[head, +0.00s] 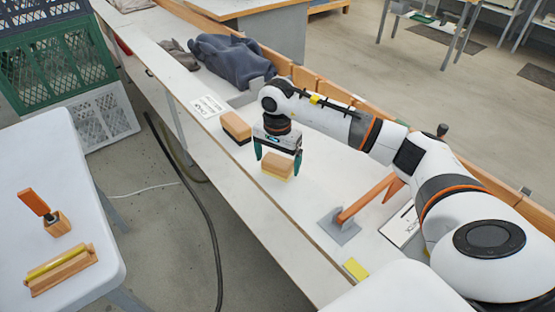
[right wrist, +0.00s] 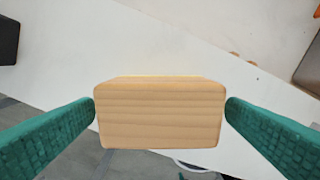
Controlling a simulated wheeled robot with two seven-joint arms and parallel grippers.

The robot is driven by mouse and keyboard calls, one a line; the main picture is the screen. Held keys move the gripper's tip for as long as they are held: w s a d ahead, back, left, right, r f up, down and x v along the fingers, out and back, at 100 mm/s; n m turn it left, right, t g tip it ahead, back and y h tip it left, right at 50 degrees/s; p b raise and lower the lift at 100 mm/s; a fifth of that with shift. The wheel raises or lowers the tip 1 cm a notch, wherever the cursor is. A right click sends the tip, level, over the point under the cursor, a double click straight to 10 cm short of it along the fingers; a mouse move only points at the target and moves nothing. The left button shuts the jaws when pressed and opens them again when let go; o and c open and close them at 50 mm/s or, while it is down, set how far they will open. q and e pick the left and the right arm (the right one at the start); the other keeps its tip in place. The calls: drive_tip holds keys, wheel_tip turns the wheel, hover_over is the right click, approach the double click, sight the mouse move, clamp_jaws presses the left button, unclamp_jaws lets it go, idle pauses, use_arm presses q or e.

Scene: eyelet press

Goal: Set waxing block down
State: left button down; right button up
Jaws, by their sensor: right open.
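The waxing block (head: 277,167) is a pale wooden block with a thin yellow layer along its lower edge, over the white bench (head: 310,185). My right gripper (head: 277,156) is open around it, one teal finger at each side. In the right wrist view, the block (right wrist: 160,115) sits between the fingertips with its grain running across. Any gap between fingers and block is too small to judge. The block looks at or very near the bench top; its underside is hidden. My left gripper is out of view.
A dark-based wooden block (head: 237,124) and a printed card (head: 209,106) lie farther back along the bench. An orange bar on a grey stand (head: 339,226) and a yellow pad (head: 356,269) are nearer. A side table (head: 95,205) holds wooden items.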

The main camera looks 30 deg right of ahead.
sight(277, 160)
wheel_tip(277, 160, up, 12)
drive_tip(key=b, duration=0.1)
drive_tip(key=shift+f, duration=0.15)
idle(0.5)
